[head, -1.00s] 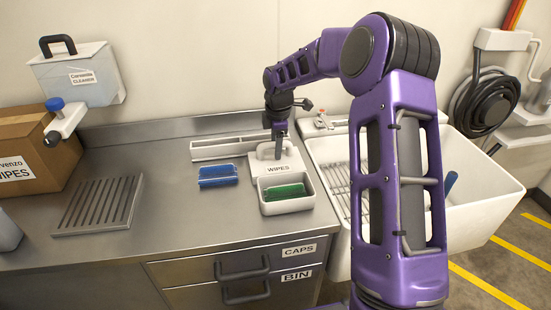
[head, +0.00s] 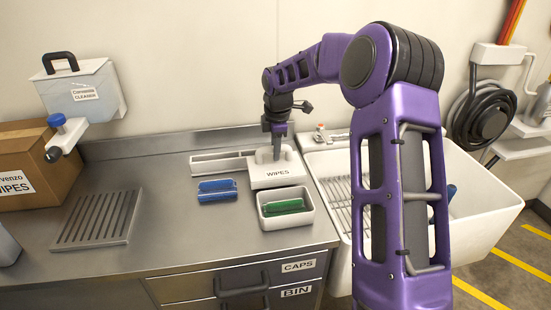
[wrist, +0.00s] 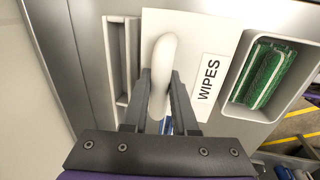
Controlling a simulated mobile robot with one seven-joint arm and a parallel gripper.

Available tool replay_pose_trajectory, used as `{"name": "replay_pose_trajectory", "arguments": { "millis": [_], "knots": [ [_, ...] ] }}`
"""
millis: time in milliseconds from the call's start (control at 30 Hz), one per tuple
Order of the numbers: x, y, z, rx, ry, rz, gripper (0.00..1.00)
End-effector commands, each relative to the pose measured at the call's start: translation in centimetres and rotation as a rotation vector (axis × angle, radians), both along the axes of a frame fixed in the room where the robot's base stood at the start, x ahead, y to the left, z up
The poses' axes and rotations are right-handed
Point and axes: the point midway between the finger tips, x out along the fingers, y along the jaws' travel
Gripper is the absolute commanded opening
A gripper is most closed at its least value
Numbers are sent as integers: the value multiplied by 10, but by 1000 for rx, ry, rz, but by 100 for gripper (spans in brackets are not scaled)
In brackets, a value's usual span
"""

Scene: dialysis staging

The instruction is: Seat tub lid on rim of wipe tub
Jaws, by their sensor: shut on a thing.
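The tub lid (head: 258,182) is a white plate with a raised loop handle and a WIPES label; it also shows in the wrist view (wrist: 185,35). My gripper (head: 278,152) is shut on the lid's handle (wrist: 160,75), with a finger on each side of it. The lid is roughly level, just behind the wipe tub (head: 286,222), and not over it. I cannot tell how far the lid is above the counter. The tub is a white, open-topped box with green wipes (head: 284,206) inside. Its opening is uncovered; it stands right of the lid in the wrist view (wrist: 240,65).
A blue pack (head: 217,190) lies left of the tub. A long white tray (head: 215,162) is behind the lid. A slotted grey rack (head: 98,219) and a cardboard box (head: 62,175) are farther left. A white sink (head: 440,235) adjoins the counter on the right.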

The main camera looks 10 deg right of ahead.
Motion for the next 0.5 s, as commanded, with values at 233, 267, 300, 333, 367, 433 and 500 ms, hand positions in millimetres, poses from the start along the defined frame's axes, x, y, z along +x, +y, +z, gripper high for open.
{"name": "replay_pose_trajectory", "arguments": {
  "millis": [233, 267, 300, 333, 367, 433, 500],
  "knots": [
    [1, 0, 50, 0, -3, -1, 0],
    [0, 0, 54, 0, -2, -1, 0],
    [-2, 0, 58, 0, -1, 0, 0],
    [-4, 0, 62, 1, -1, 1, 0],
    [-7, 1, 65, 1, -1, 2, 0],
    [-16, 1, 72, -1, 0, 5, 0],
    [-30, 2, 77, -2, 0, 9, 0]
  ]
}}
